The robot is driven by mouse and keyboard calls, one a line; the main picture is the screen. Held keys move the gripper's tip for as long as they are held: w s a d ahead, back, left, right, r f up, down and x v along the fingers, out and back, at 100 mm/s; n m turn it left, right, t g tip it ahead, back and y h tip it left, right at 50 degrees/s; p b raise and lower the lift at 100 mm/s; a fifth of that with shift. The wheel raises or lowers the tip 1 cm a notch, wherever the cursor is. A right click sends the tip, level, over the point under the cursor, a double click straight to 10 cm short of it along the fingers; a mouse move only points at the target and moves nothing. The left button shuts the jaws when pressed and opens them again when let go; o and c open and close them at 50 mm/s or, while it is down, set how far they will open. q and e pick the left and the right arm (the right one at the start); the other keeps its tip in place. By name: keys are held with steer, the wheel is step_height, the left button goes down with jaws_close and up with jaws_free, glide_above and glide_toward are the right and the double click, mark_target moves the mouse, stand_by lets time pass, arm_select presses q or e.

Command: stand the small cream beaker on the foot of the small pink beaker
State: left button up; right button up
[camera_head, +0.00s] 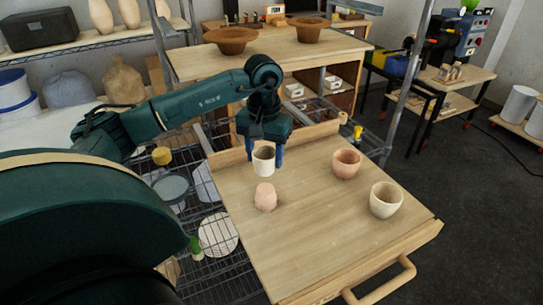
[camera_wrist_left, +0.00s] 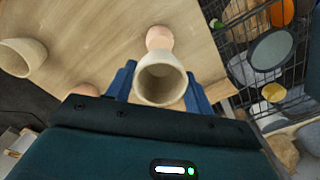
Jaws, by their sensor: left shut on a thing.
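My left gripper (camera_head: 264,162) is shut on the small cream beaker (camera_head: 263,167), with a blue finger on either side. The beaker is upright, its open mouth up. The left wrist view looks into the mouth of this cream beaker (camera_wrist_left: 161,82), between the fingers of the left gripper (camera_wrist_left: 160,88). The small pink beaker (camera_head: 265,197) stands upside down on the board, foot up, just in front of the held beaker in the head view. It also shows past the cream rim in the left wrist view (camera_wrist_left: 159,37). The two beakers look apart. My right gripper is out of view.
A larger pink beaker (camera_head: 346,165) and a larger cream beaker (camera_head: 386,202) stand upright to the right on the wooden board (camera_head: 310,245). The board's front is clear. A wire rack (camera_head: 215,275) lies left of it, and a raised wooden edge (camera_head: 315,132) runs along its back.

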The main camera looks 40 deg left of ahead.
mark_target(265, 174)
arm_select(q)
steer(key=shift+f, duration=0.15)
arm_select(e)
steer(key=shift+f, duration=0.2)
arm_select(q)
steer(key=shift+f+b, duration=0.2)
steer(key=shift+b, duration=0.2)
steer(key=shift+f+b, duration=0.5)
steer(key=shift+f, duration=0.1)
steer(key=shift+f+b, duration=0.55)
steer(key=shift+f, duration=0.15)
steer(key=shift+f+b, duration=0.7)
steer(key=shift+f, duration=0.25)
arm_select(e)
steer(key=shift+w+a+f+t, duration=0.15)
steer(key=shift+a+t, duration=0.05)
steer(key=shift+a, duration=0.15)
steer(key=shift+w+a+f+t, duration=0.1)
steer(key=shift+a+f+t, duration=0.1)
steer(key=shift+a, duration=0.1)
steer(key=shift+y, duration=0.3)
arm_select(q)
steer(key=shift+f+b, duration=0.35)
steer(key=shift+b, duration=0.05)
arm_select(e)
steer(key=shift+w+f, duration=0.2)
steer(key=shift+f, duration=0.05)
